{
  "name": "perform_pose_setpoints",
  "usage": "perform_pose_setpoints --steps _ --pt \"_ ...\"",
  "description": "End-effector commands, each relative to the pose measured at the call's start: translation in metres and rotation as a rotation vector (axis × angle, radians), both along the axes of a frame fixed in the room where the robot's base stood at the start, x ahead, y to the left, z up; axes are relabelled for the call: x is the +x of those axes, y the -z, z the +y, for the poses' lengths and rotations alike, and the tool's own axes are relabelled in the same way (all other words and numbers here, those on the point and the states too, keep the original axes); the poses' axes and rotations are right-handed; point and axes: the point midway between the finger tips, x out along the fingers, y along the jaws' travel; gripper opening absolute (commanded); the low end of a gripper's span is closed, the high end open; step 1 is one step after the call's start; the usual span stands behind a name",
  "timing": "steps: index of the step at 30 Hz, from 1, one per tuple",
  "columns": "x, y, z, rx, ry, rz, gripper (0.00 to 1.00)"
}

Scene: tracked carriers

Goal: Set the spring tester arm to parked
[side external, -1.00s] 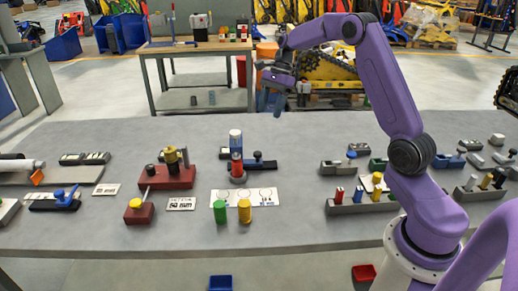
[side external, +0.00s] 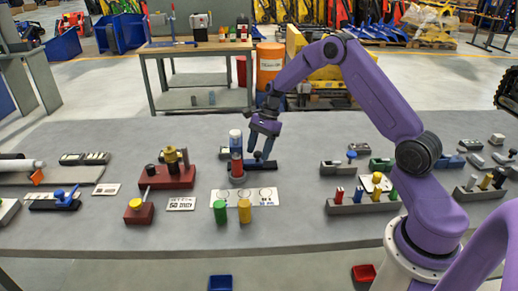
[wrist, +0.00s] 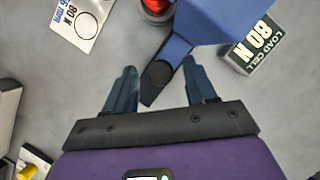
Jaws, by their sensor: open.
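My gripper (side external: 260,148) hangs just right of the column, fingers down, open. In the wrist view, a blue arm (wrist: 212,18) enters from the top, and its black rounded end (wrist: 158,75) lies between the fingertips of my gripper (wrist: 160,73). The jaws are apart on either side of it; contact cannot be told. A "LOAD CELL 80 N" label (wrist: 253,45) lies to the right.
A white card with circles (side external: 262,192) lies in front, with a green cylinder (side external: 220,211) and a yellow cylinder (side external: 244,210) at its front edge. A red-based fixture (side external: 168,178) stands left. A grey rack with coloured pegs (side external: 361,207) stands right.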

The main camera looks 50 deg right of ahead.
Motion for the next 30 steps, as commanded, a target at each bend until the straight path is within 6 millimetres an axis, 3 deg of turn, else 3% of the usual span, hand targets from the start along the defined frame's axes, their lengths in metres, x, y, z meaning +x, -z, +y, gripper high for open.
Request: perform_pose_setpoints --steps 7,12,20,30 --pt "0.000 0.000 0.000 0.000 0.000 -0.001 0.53" --pt "0.000 0.000 0.000 0.000 0.000 0.000 0.00" --pt "-0.007 0.000 -0.008 0.000 0.002 0.000 0.00" --pt "-0.058 -0.001 -0.060 0.000 0.005 0.000 0.00"
